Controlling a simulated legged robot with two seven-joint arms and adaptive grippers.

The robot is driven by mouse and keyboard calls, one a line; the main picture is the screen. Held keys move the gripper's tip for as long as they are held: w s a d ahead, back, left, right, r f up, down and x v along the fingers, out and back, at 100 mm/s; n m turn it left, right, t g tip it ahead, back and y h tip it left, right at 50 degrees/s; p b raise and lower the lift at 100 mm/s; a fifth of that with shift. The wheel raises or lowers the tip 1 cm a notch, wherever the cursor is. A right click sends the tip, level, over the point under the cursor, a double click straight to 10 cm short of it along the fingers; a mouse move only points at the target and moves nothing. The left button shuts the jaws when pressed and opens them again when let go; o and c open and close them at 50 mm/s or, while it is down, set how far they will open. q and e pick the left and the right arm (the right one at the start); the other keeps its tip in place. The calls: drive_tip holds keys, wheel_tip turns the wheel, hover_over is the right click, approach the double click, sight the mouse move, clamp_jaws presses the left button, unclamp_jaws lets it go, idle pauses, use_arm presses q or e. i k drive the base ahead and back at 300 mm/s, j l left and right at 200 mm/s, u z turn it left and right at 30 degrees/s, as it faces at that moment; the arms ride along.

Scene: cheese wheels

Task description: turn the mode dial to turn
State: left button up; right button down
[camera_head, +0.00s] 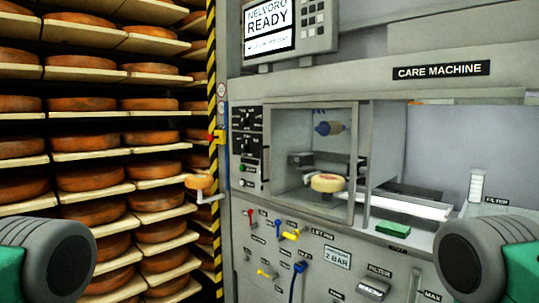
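The care machine (385,69) fills the right side of the head view. Two small black control panels, an upper one (247,118) and a lower one (247,144), sit on its front, left of the chamber window. Each seems to carry a dial, but the labels and pointer positions are too small to read, so I cannot tell which is the mode dial. The machine's screen (268,25) shows "NELVORO READY". Grey rounded parts of my arms show at the lower left and lower right. Neither gripper is in view.
A rack of cheese wheels (85,178) on boards stands left, beside a yellow-black striped post (212,60). Coloured valve levers (289,236) and a green pad (392,229) are lower.

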sight(245, 120)
drive_tip(key=i+j+z, duration=0.15)
drive_tip(key=z, duration=0.3)
drive_tip(key=i+j+z, duration=0.15)
drive_tip(key=z, duration=0.25)
